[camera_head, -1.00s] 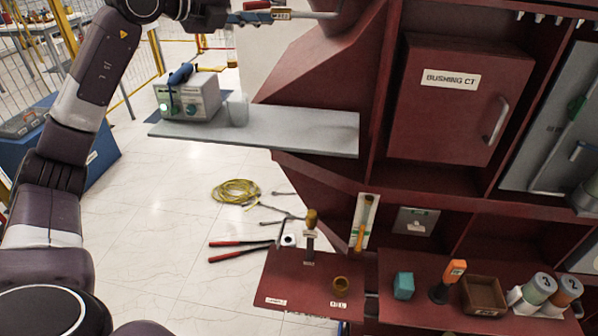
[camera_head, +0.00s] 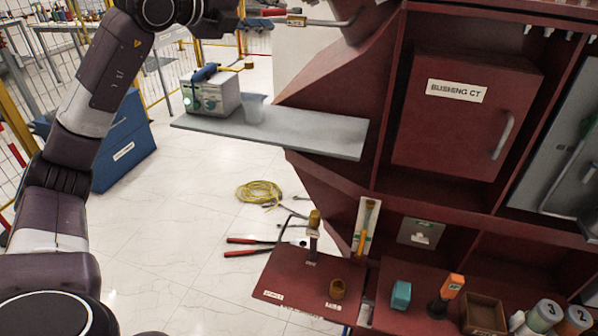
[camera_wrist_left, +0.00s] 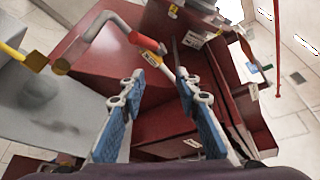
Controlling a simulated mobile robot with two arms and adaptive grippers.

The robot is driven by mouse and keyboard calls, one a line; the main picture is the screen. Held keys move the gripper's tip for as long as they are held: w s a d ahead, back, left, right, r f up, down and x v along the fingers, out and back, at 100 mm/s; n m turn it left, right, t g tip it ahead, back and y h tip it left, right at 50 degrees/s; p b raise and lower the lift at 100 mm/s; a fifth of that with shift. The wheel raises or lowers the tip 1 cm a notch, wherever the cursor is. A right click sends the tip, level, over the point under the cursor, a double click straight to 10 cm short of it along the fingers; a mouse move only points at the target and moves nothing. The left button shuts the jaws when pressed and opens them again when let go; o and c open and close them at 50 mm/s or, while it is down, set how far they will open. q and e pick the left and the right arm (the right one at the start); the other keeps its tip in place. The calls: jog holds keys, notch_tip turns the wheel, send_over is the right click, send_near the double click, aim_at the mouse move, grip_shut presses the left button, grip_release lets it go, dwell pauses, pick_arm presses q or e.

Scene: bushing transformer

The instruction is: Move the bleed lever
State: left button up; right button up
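The lever I take as the bleed lever has a red sleeve (camera_head: 273,11), a small yellow label (camera_head: 297,20) and a grey rod. It sticks out at the top of the head view. In the left wrist view the bent grey bar with the red sleeve (camera_wrist_left: 147,42) and label runs between and beyond my fingertips. My left gripper (camera_wrist_left: 159,82) has two blue-padded fingers standing apart, with a gap between them. It shows as a dark shape at the top of the head view (camera_head: 215,18), left of the lever; its fingertips are not clear there. My right gripper is not in view.
The dark red cabinet (camera_head: 462,115) stands at right. Below, a red ledge (camera_head: 300,285) holds small parts. A yellow cable coil (camera_head: 259,192) lies on open floor.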

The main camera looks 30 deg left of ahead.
pick_arm(q)
jog(key=s+d+f+m+h, duration=0.1)
jog(key=d+f+h, duration=0.2)
jog(key=d+h, duration=0.55)
jog(key=s+d+f+m+h, duration=0.1)
jog(key=s+d+f+h, duration=0.2)
jog(key=d, duration=1.1)
jog(key=a+f+n+t+y, duration=0.1)
jog(key=a+f+n+y, duration=0.3)
jog(key=f+n, duration=0.3)
jog(key=a+f+n+t+y, duration=0.1)
jog(key=a+f+n+y, duration=0.2)
jog(key=f+n+y, duration=0.3)
jog(key=s+a+f+n+t+y, duration=0.1)
jog(key=a+f+n+y, duration=0.3)
jog(key=f+n, duration=0.5)
jog(key=shift+a+f+y, duration=0.3)
jog(key=shift+f+y, duration=0.65)
jog(key=shift+f, duration=0.5)
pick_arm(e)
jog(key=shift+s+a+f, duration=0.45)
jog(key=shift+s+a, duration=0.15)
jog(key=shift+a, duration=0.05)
pick_arm(q)
jog(key=shift+c, duration=0.4)
